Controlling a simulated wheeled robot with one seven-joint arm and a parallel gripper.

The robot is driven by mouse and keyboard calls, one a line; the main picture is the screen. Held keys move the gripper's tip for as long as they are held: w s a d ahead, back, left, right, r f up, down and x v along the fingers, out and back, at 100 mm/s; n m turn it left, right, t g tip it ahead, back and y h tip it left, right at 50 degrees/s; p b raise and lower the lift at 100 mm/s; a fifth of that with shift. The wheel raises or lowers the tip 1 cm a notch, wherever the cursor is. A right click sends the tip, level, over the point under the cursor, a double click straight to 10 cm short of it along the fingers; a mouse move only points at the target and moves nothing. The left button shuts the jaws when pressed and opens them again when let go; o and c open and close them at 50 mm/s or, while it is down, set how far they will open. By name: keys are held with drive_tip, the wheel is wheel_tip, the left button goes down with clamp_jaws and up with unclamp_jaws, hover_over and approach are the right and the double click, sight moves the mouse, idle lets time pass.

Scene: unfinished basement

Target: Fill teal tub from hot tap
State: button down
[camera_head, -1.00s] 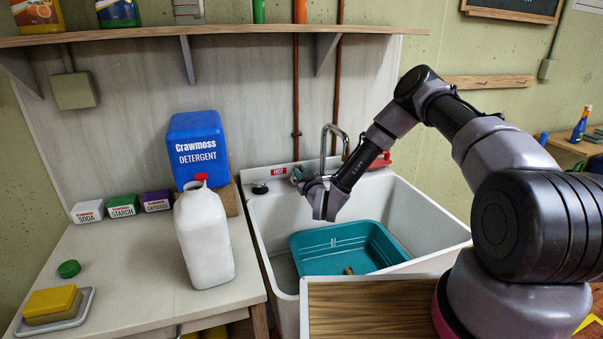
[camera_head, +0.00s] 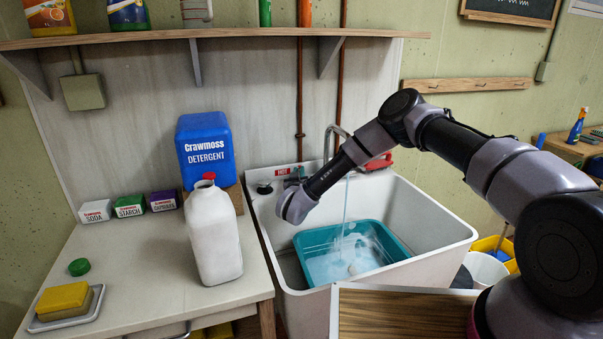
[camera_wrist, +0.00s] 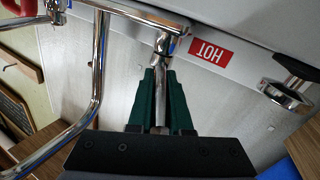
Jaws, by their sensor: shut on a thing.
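The teal tub (camera_head: 301,241) sits in the white sink basin, under the chrome spout (camera_head: 328,136). A stream of water (camera_head: 345,212) falls from the spout into it, and pale water covers its floor. The red HOT label (camera_head: 283,172) is on the sink's back ledge. In the wrist view, my gripper (camera_wrist: 160,78) has green fingers shut around the chrome hot tap handle (camera_wrist: 161,112), beside the HOT label (camera_wrist: 210,52). In the head view my wrist hangs over the left of the basin and its fingers are hidden.
The counter on the left holds a white jug (camera_head: 213,235), a blue detergent box (camera_head: 205,148), small boxes and a yellow sponge (camera_head: 63,298). A wood-topped surface (camera_head: 400,315) stands in front of the sink. A red object (camera_head: 379,163) is on the sink's right back ledge.

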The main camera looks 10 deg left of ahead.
drive_tip(key=shift+w+r, duration=0.1)
drive_tip(key=c, duration=0.8)
unclamp_jaws()
drive_tip(key=shift+c, duration=0.2)
drive_tip(key=shift+s, duration=0.45)
drive_tip(key=s, duration=1)
drive_tip(key=shift+d, duration=0.35)
